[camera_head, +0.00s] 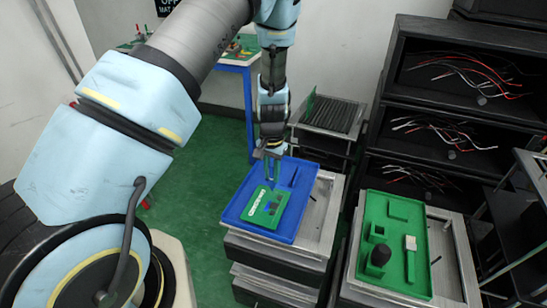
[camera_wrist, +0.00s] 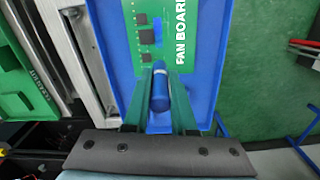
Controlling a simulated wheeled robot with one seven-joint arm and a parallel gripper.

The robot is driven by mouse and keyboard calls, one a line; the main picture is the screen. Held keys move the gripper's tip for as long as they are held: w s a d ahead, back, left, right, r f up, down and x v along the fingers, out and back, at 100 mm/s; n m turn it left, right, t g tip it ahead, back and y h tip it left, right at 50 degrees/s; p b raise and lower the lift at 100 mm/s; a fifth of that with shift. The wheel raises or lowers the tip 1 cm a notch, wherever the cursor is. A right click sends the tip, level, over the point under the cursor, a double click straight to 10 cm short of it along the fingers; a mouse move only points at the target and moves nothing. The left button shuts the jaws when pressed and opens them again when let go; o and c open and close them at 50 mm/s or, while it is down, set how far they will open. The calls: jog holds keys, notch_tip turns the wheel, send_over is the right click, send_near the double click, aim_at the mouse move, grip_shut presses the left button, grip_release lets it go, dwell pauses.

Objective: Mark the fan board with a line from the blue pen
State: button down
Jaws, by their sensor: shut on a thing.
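The fan board (camera_head: 264,209) is a green circuit board with dark chips, lying flat in a blue tray (camera_head: 281,235). In the wrist view, the fan board (camera_wrist: 170,50) shows white "FAN BOARD" lettering at the top. The blue pen (camera_wrist: 160,88) stands between the two green fingers of my gripper (camera_wrist: 160,92), which is shut on it. In the head view, my gripper (camera_head: 272,170) points down over the far part of the tray, just beyond the board. Whether the pen tip touches anything is hidden.
The tray sits on a metal-topped stand (camera_head: 322,205). To the right, a green tray (camera_head: 375,279) holds a brush (camera_head: 410,250) and a dark round-topped object (camera_head: 381,255). Black shelves (camera_head: 440,40) with loose wires stand behind. A blue-edged table (camera_head: 240,60) is at the back.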

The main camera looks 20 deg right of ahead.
aim_at(271, 165)
jog(key=shift+r+p, duration=1.4)
jog(key=shift+r, duration=1.15)
jog(key=shift+a, duration=0.1)
